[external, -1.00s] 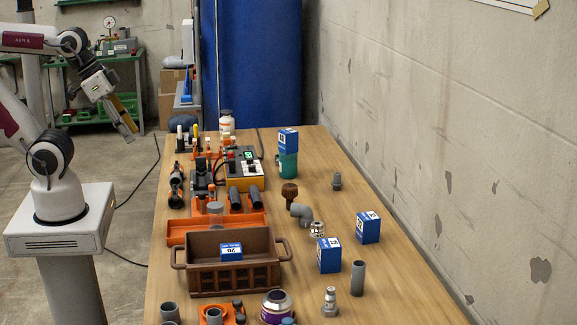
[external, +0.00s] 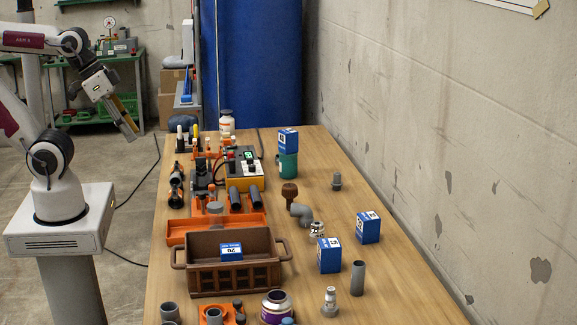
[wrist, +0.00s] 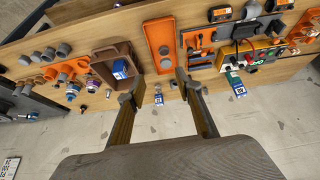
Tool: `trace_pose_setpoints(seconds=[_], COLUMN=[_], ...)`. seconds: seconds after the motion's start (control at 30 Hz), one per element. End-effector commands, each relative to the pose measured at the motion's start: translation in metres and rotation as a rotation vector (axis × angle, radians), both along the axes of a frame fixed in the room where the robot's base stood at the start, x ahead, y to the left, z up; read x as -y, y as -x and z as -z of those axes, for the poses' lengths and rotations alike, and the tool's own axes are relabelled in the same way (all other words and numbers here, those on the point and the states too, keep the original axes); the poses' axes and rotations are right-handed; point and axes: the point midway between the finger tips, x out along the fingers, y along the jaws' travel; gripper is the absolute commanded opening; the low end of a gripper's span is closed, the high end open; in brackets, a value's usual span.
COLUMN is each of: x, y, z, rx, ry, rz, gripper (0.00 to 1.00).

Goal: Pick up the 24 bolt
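No bolt marked 24 can be made out, as the labels are too small to read surely. A metal bolt-like fitting (external: 330,302) stands upright at the near end of the bench. A smaller grey bolt-like piece (external: 337,181) stands near the right edge. Blue labelled boxes stand on the bench: a near one (external: 329,256), one to its right (external: 368,227), and one on a teal cylinder (external: 288,141). Another blue box (external: 231,252) is at the brown crate. My gripper (external: 127,121) is left of the bench, away from everything. The wrist view shows its fingers (wrist: 158,90) apart and empty.
The brown crate (external: 207,279) and an orange tray (external: 178,233) fill the bench's left middle. A yellow-and-black device (external: 246,181), dark cylinders and orange holders stand behind. A grey elbow (external: 302,212) and grey tube (external: 358,278) stand right. A concrete wall borders the bench.

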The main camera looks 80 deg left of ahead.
Motion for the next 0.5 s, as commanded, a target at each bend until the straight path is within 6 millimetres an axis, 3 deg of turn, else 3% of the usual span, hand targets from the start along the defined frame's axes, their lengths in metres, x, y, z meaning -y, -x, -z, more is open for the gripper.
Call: trace_pose_setpoints(seconds=[0.27, 0.5], x=[0.013, 0.036], y=[-0.033, -0.083], z=[-0.003, -0.006], rx=[0.029, 0.066], ry=[0.092, 0.250], rz=[-0.099, -0.267], gripper=[0.35, 0.35])
